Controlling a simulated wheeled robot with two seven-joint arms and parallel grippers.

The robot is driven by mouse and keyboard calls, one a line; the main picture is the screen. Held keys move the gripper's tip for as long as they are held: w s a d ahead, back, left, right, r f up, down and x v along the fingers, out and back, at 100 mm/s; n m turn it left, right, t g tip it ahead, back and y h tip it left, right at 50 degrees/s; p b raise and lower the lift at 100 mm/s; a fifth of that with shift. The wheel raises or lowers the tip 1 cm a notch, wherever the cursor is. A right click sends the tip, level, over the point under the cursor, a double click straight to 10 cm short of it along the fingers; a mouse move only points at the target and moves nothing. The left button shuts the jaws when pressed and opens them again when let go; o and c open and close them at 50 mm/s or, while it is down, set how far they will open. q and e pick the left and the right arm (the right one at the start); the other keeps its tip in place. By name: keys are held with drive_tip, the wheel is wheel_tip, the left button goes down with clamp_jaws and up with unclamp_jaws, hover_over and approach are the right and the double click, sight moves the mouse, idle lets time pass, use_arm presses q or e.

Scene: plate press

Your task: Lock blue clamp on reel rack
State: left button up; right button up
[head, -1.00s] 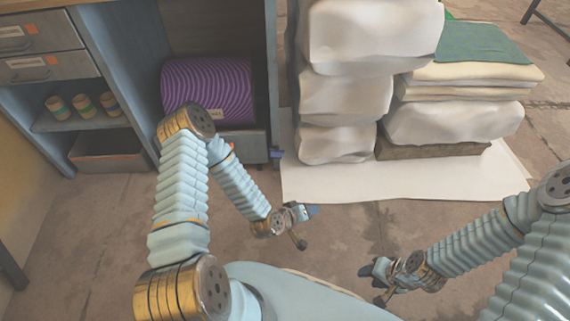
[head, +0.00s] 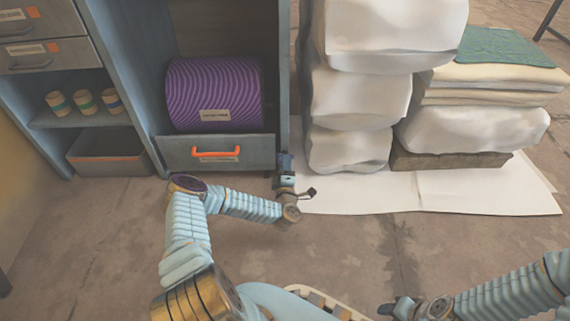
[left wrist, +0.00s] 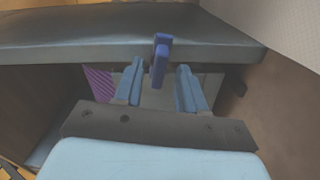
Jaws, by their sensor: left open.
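The reel rack is a blue-grey cabinet (head: 283,95) holding a purple patterned reel (head: 213,92). The blue clamp (left wrist: 160,60) sticks out from the rack's upright edge in the left wrist view. In the head view it is small and hard to separate from the fingers. My left gripper (left wrist: 160,70) is open, its fingers either side of the clamp in the picture, with gaps on both sides. In the head view my left gripper (head: 285,170) is at the lower right corner of the rack. My right gripper (head: 392,307) is low at the bottom edge, its jaws unclear.
A drawer with an orange handle (head: 216,153) sits below the reel. White wrapped bundles (head: 360,95) stand stacked close to the right of the rack on a white sheet (head: 450,190). Shelves with small cups (head: 84,101) are at left. The floor in front is clear.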

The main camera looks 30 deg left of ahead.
use_arm(q)
drive_tip(key=shift+x, duration=1.35)
clamp_jaws()
